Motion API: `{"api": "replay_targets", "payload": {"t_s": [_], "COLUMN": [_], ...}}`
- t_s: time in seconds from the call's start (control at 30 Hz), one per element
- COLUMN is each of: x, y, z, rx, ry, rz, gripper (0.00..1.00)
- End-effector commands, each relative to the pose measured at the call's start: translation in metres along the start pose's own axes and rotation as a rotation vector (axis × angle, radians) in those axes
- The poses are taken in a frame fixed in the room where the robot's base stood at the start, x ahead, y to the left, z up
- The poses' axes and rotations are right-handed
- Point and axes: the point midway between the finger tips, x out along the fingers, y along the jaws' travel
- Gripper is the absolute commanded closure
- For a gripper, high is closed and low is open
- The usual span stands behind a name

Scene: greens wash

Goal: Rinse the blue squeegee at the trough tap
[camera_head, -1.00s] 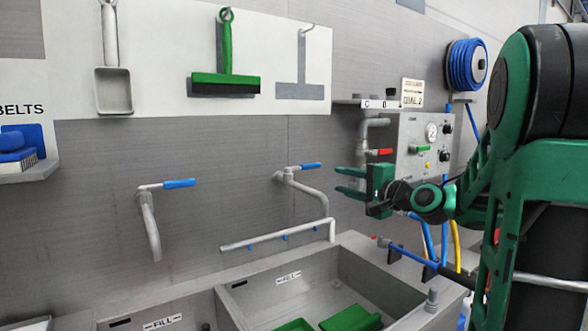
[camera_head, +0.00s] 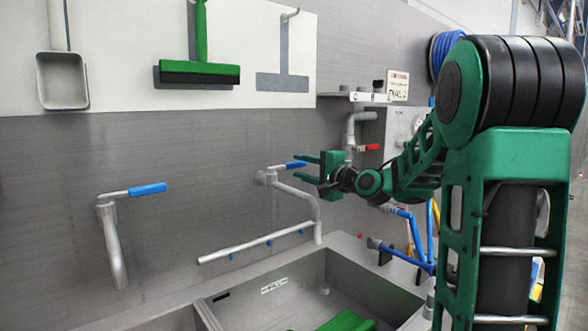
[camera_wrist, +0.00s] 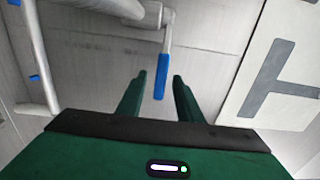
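My gripper (camera_head: 303,168) is open and empty at the right trough tap (camera_head: 266,177). In the wrist view, that tap's blue lever (camera_wrist: 160,82) shows between the two green fingertips (camera_wrist: 159,76), and I cannot tell whether they touch it. The left tap (camera_head: 112,240) has a blue lever (camera_head: 148,189) pointing right. No blue squeegee is visible. A green squeegee (camera_head: 200,72) hangs on the white board, beside a bare grey squeegee outline (camera_head: 283,83). No water shows at the taps.
A spray pipe (camera_head: 240,250) with blue nozzles runs above the steel trough (camera_head: 375,270). A green item (camera_head: 345,322) lies in the trough. A red-handled valve (camera_head: 369,148) and blue hoses (camera_head: 410,222) are to the right. A grey scoop (camera_head: 62,80) hangs at upper left.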

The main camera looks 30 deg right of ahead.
Motion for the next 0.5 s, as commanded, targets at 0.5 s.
{"api": "replay_targets", "payload": {"t_s": [0.5], "x": [0.033], "y": [0.0], "z": [0.001], "rx": [0.0], "ry": [-0.001], "rz": [-0.001], "gripper": [0.67]}}
